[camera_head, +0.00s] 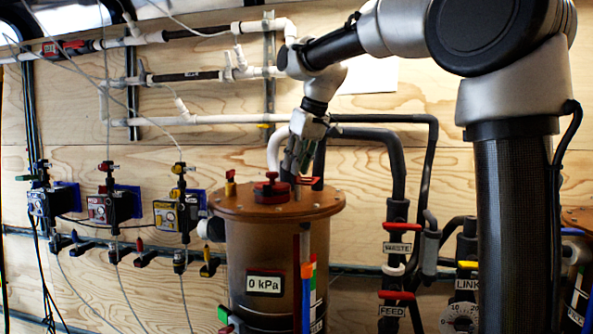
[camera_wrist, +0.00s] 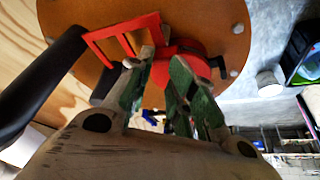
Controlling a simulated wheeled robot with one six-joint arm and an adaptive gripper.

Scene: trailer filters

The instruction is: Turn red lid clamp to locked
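The brown vessel's round lid (camera_head: 325,203) carries a red fitting with a round body (camera_head: 270,190). In the wrist view a red round body (camera_wrist: 190,68) with a dark stub lies on the lid (camera_wrist: 215,18), beside a flat red frame-shaped piece (camera_wrist: 122,38). Which red part is the clamp's handle I cannot tell for sure. My gripper (camera_head: 294,172) points down just above the lid, near the red parts. In the wrist view my gripper (camera_wrist: 163,58) has its fingertips a little apart, with red showing between them. Contact is not clear.
A smaller red-and-yellow fitting (camera_head: 230,183) stands on the lid's left. A dark pipe (camera_wrist: 40,80) passes close on the left in the wrist view. Pipes with red WASTE (camera_head: 397,226) and FEED (camera_head: 397,296) handles stand right of the vessel. Several valves line the wall at left.

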